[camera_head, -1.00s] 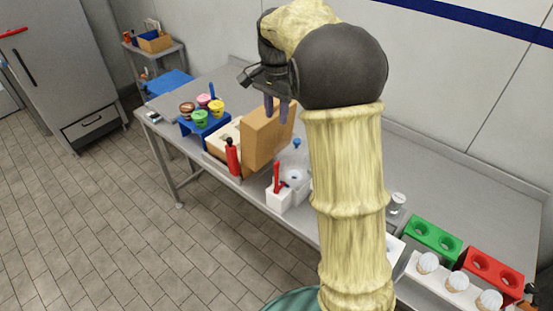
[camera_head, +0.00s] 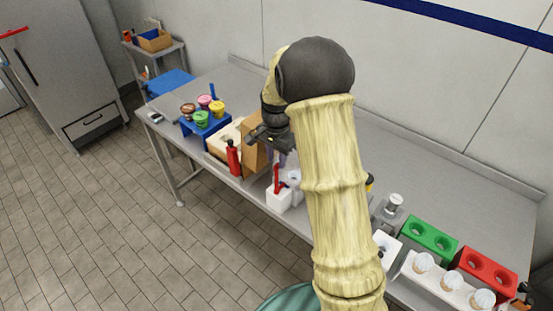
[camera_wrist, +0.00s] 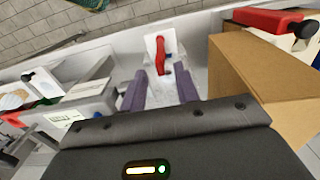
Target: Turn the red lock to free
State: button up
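The red lock is a red lever (camera_head: 277,179) standing up from a small white block (camera_head: 279,200) near the table's front edge. In the wrist view the red lever (camera_wrist: 160,55) shows ahead, between and beyond my fingertips, against its white block (camera_wrist: 152,44). My gripper (camera_head: 276,158) hangs just above and behind the lever in the head view. In the wrist view my gripper (camera_wrist: 161,82) has its two purple fingers apart with nothing between them. It does not appear to touch the lever. My arm hides part of the table beside the block.
A blue rack (camera_head: 203,127) of colourful tubs is farther left. Green (camera_head: 430,237) and red (camera_head: 488,268) holders and white-topped cones (camera_head: 453,281) are at right.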

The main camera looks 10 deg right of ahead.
jog(key=shift+f, duration=1)
grip_shut()
jog(key=shift+n, duration=0.4)
jog(key=n, duration=0.8)
jog(key=shift+n, duration=0.4)
jog(key=n, duration=0.4)
jog(key=shift+r, duration=0.1)
jog(key=shift+n, duration=2.2)
